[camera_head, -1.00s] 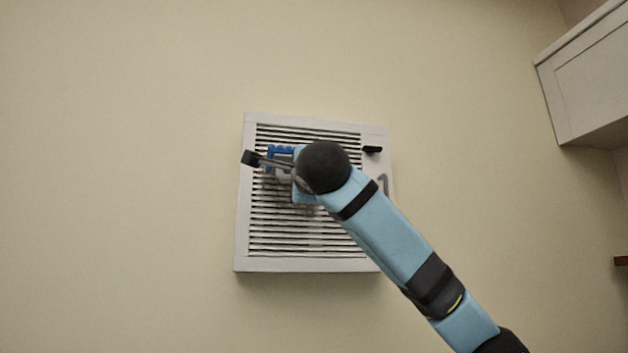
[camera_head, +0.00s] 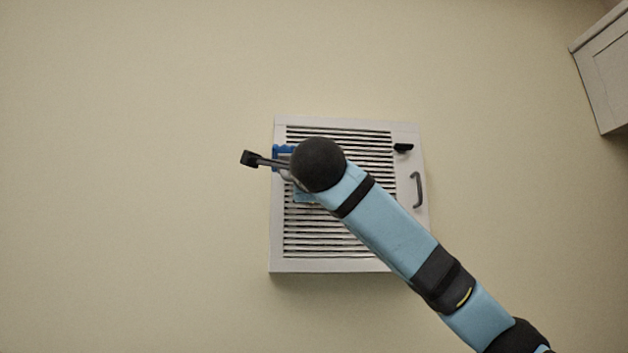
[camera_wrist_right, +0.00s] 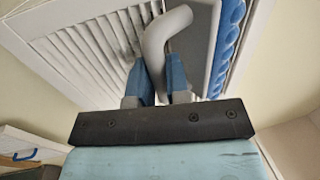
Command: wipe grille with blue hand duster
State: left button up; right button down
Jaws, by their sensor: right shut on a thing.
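The grille (camera_head: 340,235) is a white framed panel of horizontal slats on the wall, with a dark latch and a grey handle on its right side. It also shows in the right wrist view (camera_wrist_right: 75,52). The blue hand duster (camera_head: 283,151) is at the grille's upper left edge, mostly hidden behind my right wrist. In the right wrist view the duster shows a grey curved handle (camera_wrist_right: 163,38) and a blue ribbed pad (camera_wrist_right: 231,35). My right gripper (camera_wrist_right: 161,84) is shut on that handle. I cannot tell whether the pad touches the slats. My left gripper is not in view.
A white cabinet (camera_head: 603,80) hangs at the upper right. The beige wall (camera_head: 130,180) around the grille is bare. The right wrist view shows a white cabinet or drawer front (camera_wrist_right: 25,145) at the lower left.

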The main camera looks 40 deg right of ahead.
aim_at(291, 145)
jog(key=shift+w+a, duration=0.35)
jog(key=shift+a, duration=0.35)
jog(key=shift+w+a, duration=0.3)
jog(key=shift+a, duration=0.4)
jog(key=shift+d+r, duration=0.15)
jog(key=shift+r, duration=0.5)
jog(key=shift+s+d+r, duration=2.55)
jog(key=shift+s+d, duration=2)
jog(key=shift+d, duration=1.55)
jog(key=shift+w+a+p, duration=0.4)
jog(key=shift+w+a, duration=0.85)
jog(key=shift+a, duration=1)
jog(key=shift+w+a+p, duration=0.35)
jog(key=shift+w+a, duration=0.85)
jog(key=shift+a, duration=1.1)
jog(key=shift+w+a+p, duration=0.4)
jog(key=shift+w+a, duration=0.85)
jog(key=shift+a, duration=1)
jog(key=shift+d, duration=0.1)
